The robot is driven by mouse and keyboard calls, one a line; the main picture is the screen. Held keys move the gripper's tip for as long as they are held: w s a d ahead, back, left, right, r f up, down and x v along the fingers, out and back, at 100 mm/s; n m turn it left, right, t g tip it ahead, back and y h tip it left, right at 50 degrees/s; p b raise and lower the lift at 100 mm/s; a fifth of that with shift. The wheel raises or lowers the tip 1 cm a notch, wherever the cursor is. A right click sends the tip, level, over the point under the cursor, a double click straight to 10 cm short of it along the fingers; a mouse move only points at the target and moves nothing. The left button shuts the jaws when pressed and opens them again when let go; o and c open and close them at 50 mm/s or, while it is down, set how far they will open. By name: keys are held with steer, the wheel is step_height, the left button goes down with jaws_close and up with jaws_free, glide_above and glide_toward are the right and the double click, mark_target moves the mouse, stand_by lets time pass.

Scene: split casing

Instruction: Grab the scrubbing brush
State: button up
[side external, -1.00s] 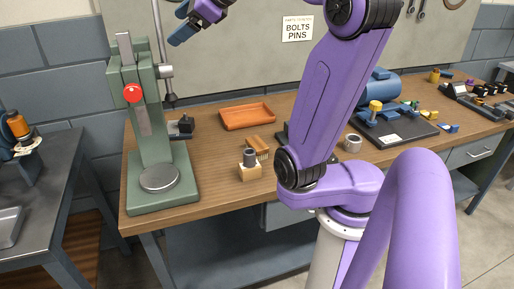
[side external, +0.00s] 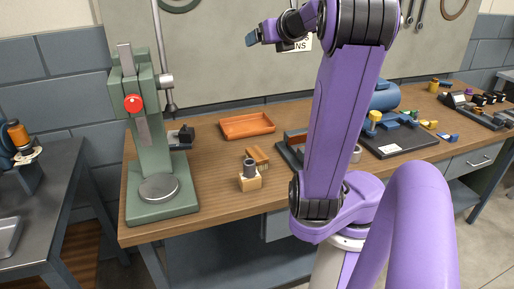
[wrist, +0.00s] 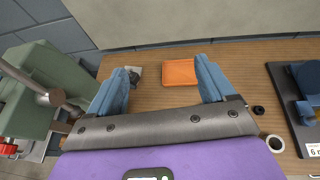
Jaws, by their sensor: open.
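The scrubbing brush (side external: 257,157), a small wooden block with what look like pale bristles, lies on the workbench in the side view. It is just behind a light wooden block holding a grey cylinder (side external: 249,172). I cannot make out the brush in the wrist view, where my gripper body covers much of the bench. My gripper (side external: 252,38) is high above the bench in the side view, well above the brush and apart from it. In the wrist view my gripper (wrist: 160,84) shows two blue fingers spread wide with nothing between them.
An orange tray (side external: 248,126) lies behind the brush and also shows in the wrist view (wrist: 180,72). A green press (side external: 150,140) stands at the left. A dark board (side external: 393,139) with parts lies at the right. Bare wood surrounds the brush on its left.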

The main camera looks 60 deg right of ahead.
glide_toward(255, 150)
steer(key=shift+x, duration=1.9)
steer(key=shift+w, duration=0.1)
steer(key=shift+x, duration=2.6)
steer(key=c, duration=1.1)
steer(key=shift+r, duration=0.1)
